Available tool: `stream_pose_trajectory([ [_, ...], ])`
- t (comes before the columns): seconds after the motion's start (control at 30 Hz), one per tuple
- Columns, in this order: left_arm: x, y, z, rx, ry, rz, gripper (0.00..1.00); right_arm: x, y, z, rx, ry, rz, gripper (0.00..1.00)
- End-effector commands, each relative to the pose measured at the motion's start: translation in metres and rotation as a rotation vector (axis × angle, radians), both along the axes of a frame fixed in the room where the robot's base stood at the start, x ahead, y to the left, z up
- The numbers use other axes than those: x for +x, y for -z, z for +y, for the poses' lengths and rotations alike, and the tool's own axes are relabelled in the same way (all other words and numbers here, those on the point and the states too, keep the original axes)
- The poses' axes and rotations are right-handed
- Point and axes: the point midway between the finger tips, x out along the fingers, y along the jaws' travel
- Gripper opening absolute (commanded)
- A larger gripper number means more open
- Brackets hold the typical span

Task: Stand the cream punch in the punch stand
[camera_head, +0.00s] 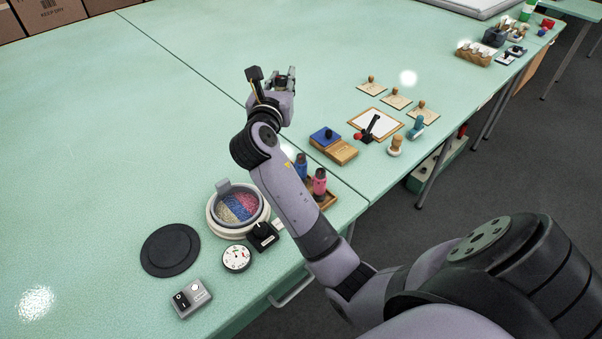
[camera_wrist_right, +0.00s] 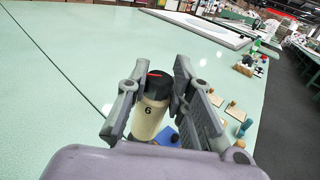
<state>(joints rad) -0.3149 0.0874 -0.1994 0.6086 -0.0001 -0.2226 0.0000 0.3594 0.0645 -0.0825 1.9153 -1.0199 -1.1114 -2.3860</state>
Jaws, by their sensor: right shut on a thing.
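The cream punch (camera_wrist_right: 150,116) shows in the right wrist view as a cream cylinder marked 6 with a black top. My right gripper (camera_wrist_right: 160,82) is shut on it, with one finger on each side. In the head view the right gripper (camera_head: 279,84) is above the green table, and the punch in it is mostly hidden. A wooden tray (camera_head: 329,202), which looks like the punch stand, holds a blue punch (camera_head: 301,166) and a pink punch (camera_head: 319,182) upright. My right arm hides the tray's left part. My left gripper is not in view.
A wooden box with a blue pad (camera_head: 325,136) stands right of my arm. Beyond it are a framed white board (camera_head: 375,124) and several stamps. A bowl of coloured bits (camera_head: 238,207), a dial (camera_head: 236,258) and a black disc (camera_head: 170,250) are at the front left. The table's left is clear.

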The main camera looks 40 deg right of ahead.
Motion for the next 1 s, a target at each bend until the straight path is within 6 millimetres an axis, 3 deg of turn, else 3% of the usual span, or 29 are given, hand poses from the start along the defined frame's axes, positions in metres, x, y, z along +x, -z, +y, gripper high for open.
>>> stream_pose_trajectory([
  [0.17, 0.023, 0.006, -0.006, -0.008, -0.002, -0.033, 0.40, 0.010, 0.005, -0.004, -0.002, 0.022, 0.003, 0.00],
  [0.3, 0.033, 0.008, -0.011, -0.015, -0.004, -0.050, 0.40, 0.010, 0.037, -0.004, -0.003, 0.022, 0.007, 0.00],
  [0.7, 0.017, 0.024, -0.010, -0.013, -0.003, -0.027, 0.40, 0.010, 0.136, -0.003, -0.005, 0.019, 0.002, 0.00],
  [1.0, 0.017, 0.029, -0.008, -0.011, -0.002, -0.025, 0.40, 0.010, 0.167, -0.003, -0.005, 0.019, 0.002, 0.00],
])
